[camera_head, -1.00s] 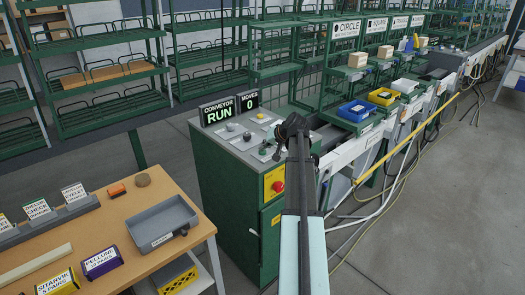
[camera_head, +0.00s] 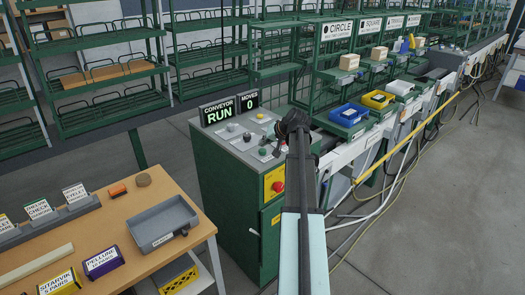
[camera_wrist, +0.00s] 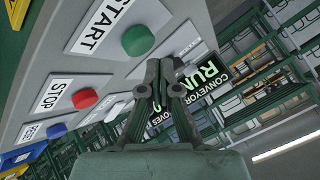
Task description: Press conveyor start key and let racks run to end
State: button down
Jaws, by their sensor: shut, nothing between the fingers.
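The green start key (camera_wrist: 137,40) stands on the grey console panel beside its START label, up and left of my gripper tip in the wrist view. My gripper (camera_wrist: 165,68) is shut and empty, and a small gap seems to show between it and the key. In the head view my gripper (camera_head: 293,122) hangs over the right part of the console top and hides some of it. The conveyor display (camera_head: 218,111) reads RUN, and the moves display (camera_head: 246,101) reads 0. The racks (camera_head: 350,75) stand in a row along the conveyor, with signs including CIRCLE and SQUARE.
A red stop key (camera_wrist: 85,98) and a blue key (camera_wrist: 57,130) lie beside the start key. A red knob (camera_head: 278,187) is on the console front. Blue (camera_head: 347,121) and yellow (camera_head: 370,103) bins sit along the line. A wooden table (camera_head: 130,265) holds a grey tray (camera_head: 160,236).

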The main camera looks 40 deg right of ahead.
aim_at(264, 151)
jog(key=shift+r+p, duration=1.15)
jog(key=shift+r, duration=1.3)
jog(key=s+r+p, duration=0.2)
jog(key=s, duration=1.8)
